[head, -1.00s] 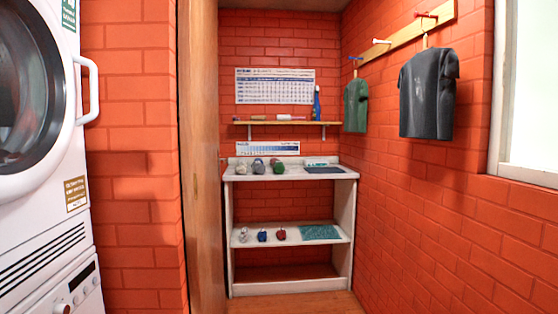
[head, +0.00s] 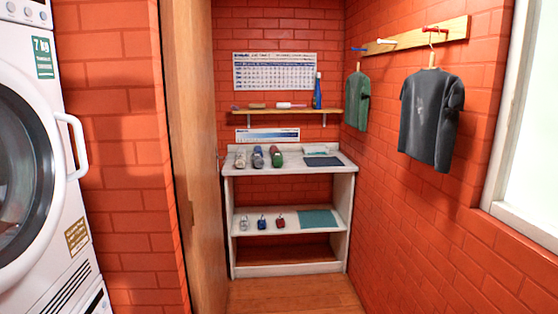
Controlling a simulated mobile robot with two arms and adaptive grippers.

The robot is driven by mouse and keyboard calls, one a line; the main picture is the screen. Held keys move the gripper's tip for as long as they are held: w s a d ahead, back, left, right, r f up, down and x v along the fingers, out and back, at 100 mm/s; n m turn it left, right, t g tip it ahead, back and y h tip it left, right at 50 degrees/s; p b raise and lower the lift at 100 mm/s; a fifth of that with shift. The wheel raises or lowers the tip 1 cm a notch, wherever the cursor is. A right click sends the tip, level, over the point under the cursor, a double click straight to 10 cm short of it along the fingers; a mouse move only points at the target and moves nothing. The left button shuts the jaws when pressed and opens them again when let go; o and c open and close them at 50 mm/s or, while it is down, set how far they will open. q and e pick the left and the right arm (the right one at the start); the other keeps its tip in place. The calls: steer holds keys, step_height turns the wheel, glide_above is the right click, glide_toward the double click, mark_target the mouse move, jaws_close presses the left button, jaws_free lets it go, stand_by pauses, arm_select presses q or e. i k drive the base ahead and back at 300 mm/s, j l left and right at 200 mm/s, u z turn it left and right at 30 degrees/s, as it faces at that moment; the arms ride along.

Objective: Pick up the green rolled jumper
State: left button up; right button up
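The green rolled jumper (head: 276,158) appears to be the green roll on the white top of the shelf unit (head: 290,270) at the back of the alcove. It lies at the right end of a short row, beside a dark blue-grey roll (head: 258,158) and a pale grey roll (head: 240,159). Nothing visible covers it. Neither of my grippers shows in the head view, so I cannot see how they stand.
A wooden door edge (head: 195,120) stands left of the alcove, with a white washing machine (head: 70,225) further left. A grey T-shirt (head: 432,118) and a green one (head: 357,101) hang on the right wall. A wooden shelf (head: 290,112) runs above the unit. Floor before it is clear.

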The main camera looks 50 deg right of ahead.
mark_target(278, 162)
steer(key=l+u, duration=0.25)
steer(key=l, duration=0.15)
steer(key=l+u, duration=0.25)
steer(key=l, duration=0.15)
steer(key=l+u, duration=0.5)
steer(key=l, duration=0.15)
steer(key=l+u, duration=0.45)
steer(key=l, duration=0.2)
steer(key=l+u, duration=0.1)
steer(key=l, duration=0.35)
steer(key=l+z, duration=0.1)
steer(key=z, duration=0.35)
steer(key=l+z, duration=0.1)
steer(key=z, duration=0.75)
steer(key=i+l+z, duration=0.1)
steer(key=z, duration=0.35)
steer(key=i+z, duration=0.1)
steer(key=z, duration=0.8)
steer(key=i+z, duration=0.1)
steer(key=z, duration=0.35)
